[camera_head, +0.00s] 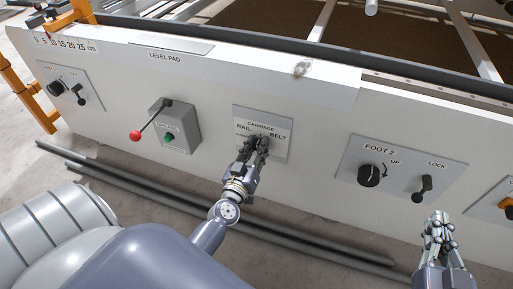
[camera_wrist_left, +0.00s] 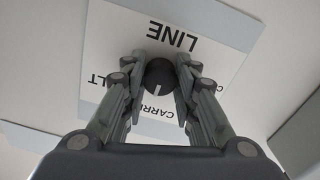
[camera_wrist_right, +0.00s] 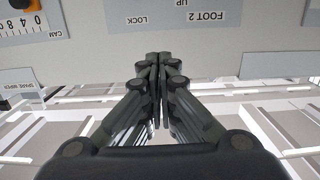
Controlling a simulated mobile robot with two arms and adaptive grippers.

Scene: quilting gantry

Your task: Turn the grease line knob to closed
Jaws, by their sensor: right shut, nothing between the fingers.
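The carriage plate (camera_head: 277,123) on the gantry's side carries the words CARRIAGE, RAIL and BELT. In the left wrist view the plate (camera_wrist_left: 215,70) shows upside down, with LINE readable. A small round dark knob (camera_wrist_left: 159,75) with a white mark sits on it; the mark points down in that view, towards the word CARRIAGE. My left gripper (camera_head: 259,141) is at the plate, one finger on each side of the knob. I cannot tell whether the fingers press on it. In the head view they hide the knob. My right gripper (camera_head: 438,218) is shut and empty, away from the panel.
The FOOT 2 plate (camera_head: 414,157) with a knob and lock lever is to the right. Left of the carriage plate is a box with a red-ball lever (camera_head: 136,135); another knob plate (camera_head: 82,99) is further left. Dark rails (camera_head: 130,189) lie on the floor below.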

